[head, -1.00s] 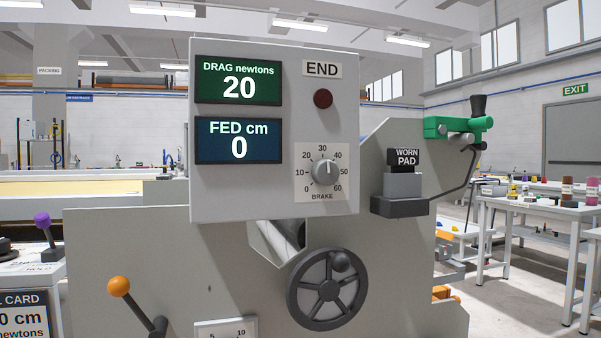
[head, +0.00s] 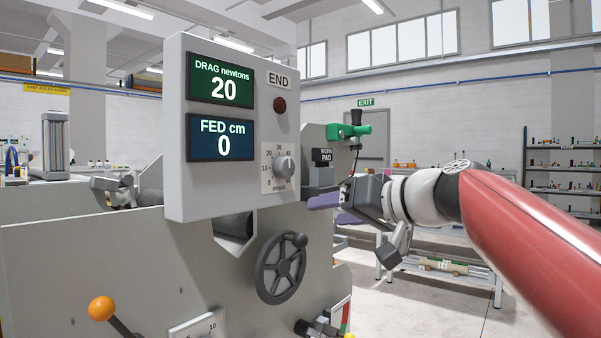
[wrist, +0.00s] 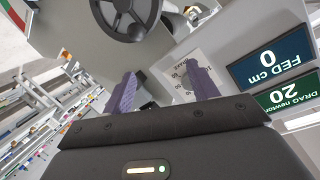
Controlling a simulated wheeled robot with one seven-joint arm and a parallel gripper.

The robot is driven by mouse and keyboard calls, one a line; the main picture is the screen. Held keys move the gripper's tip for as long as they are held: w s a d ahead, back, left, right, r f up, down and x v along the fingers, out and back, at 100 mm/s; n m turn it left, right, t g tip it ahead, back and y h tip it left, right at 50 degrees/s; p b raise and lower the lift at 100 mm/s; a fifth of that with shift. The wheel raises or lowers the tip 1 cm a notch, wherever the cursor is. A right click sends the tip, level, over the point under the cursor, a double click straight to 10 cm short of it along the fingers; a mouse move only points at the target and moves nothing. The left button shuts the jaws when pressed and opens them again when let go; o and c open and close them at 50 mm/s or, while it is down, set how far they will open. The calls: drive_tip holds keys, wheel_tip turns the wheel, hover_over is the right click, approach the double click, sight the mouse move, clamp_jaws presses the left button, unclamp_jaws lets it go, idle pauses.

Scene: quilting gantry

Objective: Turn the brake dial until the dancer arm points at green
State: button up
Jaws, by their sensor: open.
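The brake dial (head: 284,167) is a grey knob on a white scale plate at the lower right of the control box. Its mark seems to point up, near 30. My gripper (head: 325,204) is open and empty, to the right of the dial and a little lower, its purple fingers pointing left towards the box. In the wrist view, the dial plate (wrist: 183,70) shows between and beyond the two fingers, partly hidden by one. A strip with green, white and red bands (head: 346,317) is at the lower right edge of the machine; I cannot make out the dancer arm's pointing clearly.
The control box (head: 180,120) shows drag 20 newtons and fed 0 cm. A handwheel (head: 281,268) sits below it, and an orange-knobbed lever (head: 102,309) at lower left.

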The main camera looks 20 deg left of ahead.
sight(289, 167)
drive_tip(key=w+a+r+y+p, duration=0.1)
drive_tip(key=a+r, duration=0.1)
drive_tip(key=w+a+r+n+y+p, duration=0.1)
drive_tip(key=w+a+r, duration=0.1)
drive_tip(key=a, duration=0.1)
drive_tip(key=w+a+r+y, duration=0.1)
drive_tip(key=a+r, duration=0.2)
drive_tip(key=shift+w+a+n+g+p, duration=0.15)
drive_tip(key=shift+w+n+g+p, duration=0.15)
drive_tip(key=shift+n+p, duration=0.1)
drive_tip(key=shift+w+a, duration=0.15)
drive_tip(key=shift+a, duration=0.3)
drive_tip(key=c, duration=1)
